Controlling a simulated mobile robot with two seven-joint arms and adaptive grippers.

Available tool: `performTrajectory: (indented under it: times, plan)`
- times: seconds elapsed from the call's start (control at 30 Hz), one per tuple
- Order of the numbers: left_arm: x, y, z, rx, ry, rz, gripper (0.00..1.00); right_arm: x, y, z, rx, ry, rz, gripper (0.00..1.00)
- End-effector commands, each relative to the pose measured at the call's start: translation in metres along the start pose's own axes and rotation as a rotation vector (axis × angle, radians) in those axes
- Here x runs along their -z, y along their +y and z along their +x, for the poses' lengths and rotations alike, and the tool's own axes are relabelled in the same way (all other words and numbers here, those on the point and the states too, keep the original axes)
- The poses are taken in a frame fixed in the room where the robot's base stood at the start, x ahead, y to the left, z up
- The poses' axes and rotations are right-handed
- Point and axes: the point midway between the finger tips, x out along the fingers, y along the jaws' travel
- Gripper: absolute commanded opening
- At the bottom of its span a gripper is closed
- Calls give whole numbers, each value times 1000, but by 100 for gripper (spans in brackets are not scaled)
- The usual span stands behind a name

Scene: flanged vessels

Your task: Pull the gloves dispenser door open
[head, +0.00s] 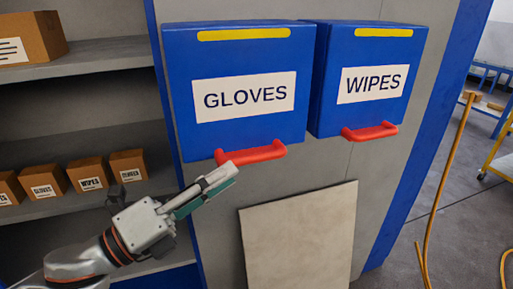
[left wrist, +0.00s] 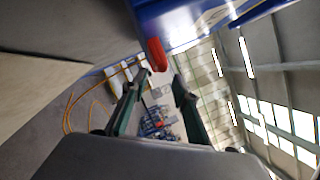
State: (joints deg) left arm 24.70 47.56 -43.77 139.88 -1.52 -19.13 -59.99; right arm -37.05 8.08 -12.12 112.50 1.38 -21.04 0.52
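The gloves dispenser (head: 236,128) is a blue box on a grey panel, with a white GLOVES label, a yellow strip on top and a closed front. Its red handle (head: 252,153) sticks out at the bottom edge. My left gripper (head: 231,176) is just below the left end of this handle, pointing up and to the right. In the left wrist view a red handle (left wrist: 157,54) shows just beyond the open fingertips (left wrist: 160,79), with nothing between the fingers. Whether a finger touches the handle I cannot tell. My right gripper is not in view.
The blue wipes dispenser (head: 368,108) with its own red handle (head: 370,132) hangs close on the right. A shelf (head: 90,135) with several small boxes is at left. A pale board (head: 300,238) leans below. A yellow hose (head: 437,205) hangs at right.

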Motion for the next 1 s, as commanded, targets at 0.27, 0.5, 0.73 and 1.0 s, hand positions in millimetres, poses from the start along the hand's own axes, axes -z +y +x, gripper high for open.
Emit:
performTrajectory:
  times: [0.27, 0.5, 0.73, 1.0]
  plan:
    - [-2, -4, 32, 5, -1, 5, 29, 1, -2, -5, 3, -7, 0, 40]
    - [-1, -2, 66, 2, -1, 3, 29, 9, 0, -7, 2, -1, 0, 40]
    - [-1, 0, 78, 0, 0, 2, 29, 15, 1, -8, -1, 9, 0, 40]
    - [0, 0, 78, 0, 0, 2, 16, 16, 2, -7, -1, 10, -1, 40]
